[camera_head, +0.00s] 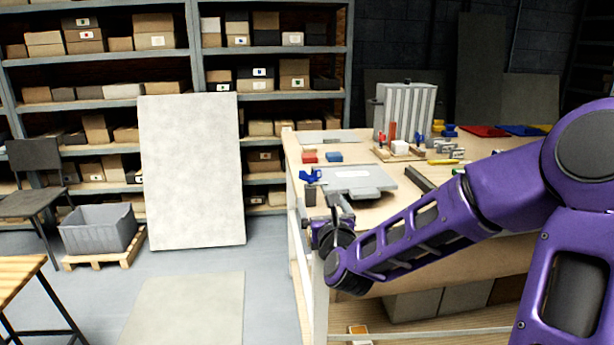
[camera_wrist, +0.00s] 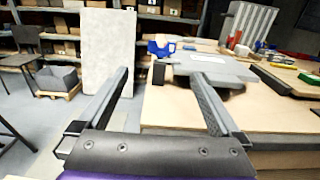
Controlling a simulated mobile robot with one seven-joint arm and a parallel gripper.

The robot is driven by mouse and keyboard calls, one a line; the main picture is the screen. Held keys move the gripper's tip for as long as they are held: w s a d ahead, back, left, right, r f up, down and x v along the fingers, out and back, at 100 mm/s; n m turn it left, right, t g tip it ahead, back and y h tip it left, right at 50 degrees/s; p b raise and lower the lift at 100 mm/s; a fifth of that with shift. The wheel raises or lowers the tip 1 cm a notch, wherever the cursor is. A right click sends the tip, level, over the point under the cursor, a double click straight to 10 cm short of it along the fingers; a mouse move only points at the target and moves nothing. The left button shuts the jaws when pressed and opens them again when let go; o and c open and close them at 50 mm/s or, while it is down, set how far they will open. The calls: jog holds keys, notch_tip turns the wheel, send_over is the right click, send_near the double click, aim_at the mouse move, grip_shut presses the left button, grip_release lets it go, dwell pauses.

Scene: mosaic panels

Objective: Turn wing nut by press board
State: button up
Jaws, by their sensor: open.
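A blue wing nut (camera_head: 311,176) is at the left end of the grey press board (camera_head: 352,181), near the workbench's corner. The wing nut (camera_wrist: 162,48) also shows in the wrist view, above a dark post (camera_wrist: 158,73) and beside the press board (camera_wrist: 215,66). My gripper (camera_head: 326,212) is open and empty at the bench's near left edge. In the wrist view my gripper's fingers (camera_wrist: 158,76) are spread wide, with the wing nut ahead, between and beyond the fingertips. They do not appear to touch it.
The wooden bench (camera_head: 300,152) carries a red block (camera_head: 309,156), a blue block (camera_head: 334,156) and a ribbed grey case (camera_head: 407,110) farther back. A dark bar (camera_head: 420,179) lies right of the board. Open floor and a leaning pale panel (camera_head: 192,170) are to the left.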

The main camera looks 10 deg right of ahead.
aim_at(313, 173)
jog(key=w+b, duration=0.1)
jog(key=w, duration=1.6)
jog(key=shift+w+d+r, duration=0.1)
jog(key=shift+w+d, duration=0.05)
jog(key=shift+w, duration=0.05)
jog(key=shift+c, duration=0.3)
jog(key=c, duration=1.1)
jog(key=shift+d+y, duration=0.1)
jog(key=shift+y, duration=0.4)
jog(key=shift+d+n+g+y, duration=0.1)
jog(key=shift+n+g+y, duration=0.2)
jog(key=shift+n+y, duration=1.45)
jog(key=shift+r+n+g+y+p, duration=0.1)
jog(key=shift+n+g+y+p, duration=0.1)
jog(key=shift+n+g+y, duration=0.75)
jog(key=shift+f+n+g+y+p, duration=0.2)
jog(key=shift+n+y, duration=0.3)
jog(key=shift+y, duration=0.9)
jog(key=shift+r+n+g+y+p, duration=0.2)
jog(key=shift+n+g+y, duration=0.5)
jog(key=shift+y, duration=0.5)
jog(key=shift+n+g+y, duration=0.45)
jog(key=shift+n+y, duration=0.05)
jog(key=shift+y, duration=0.1)
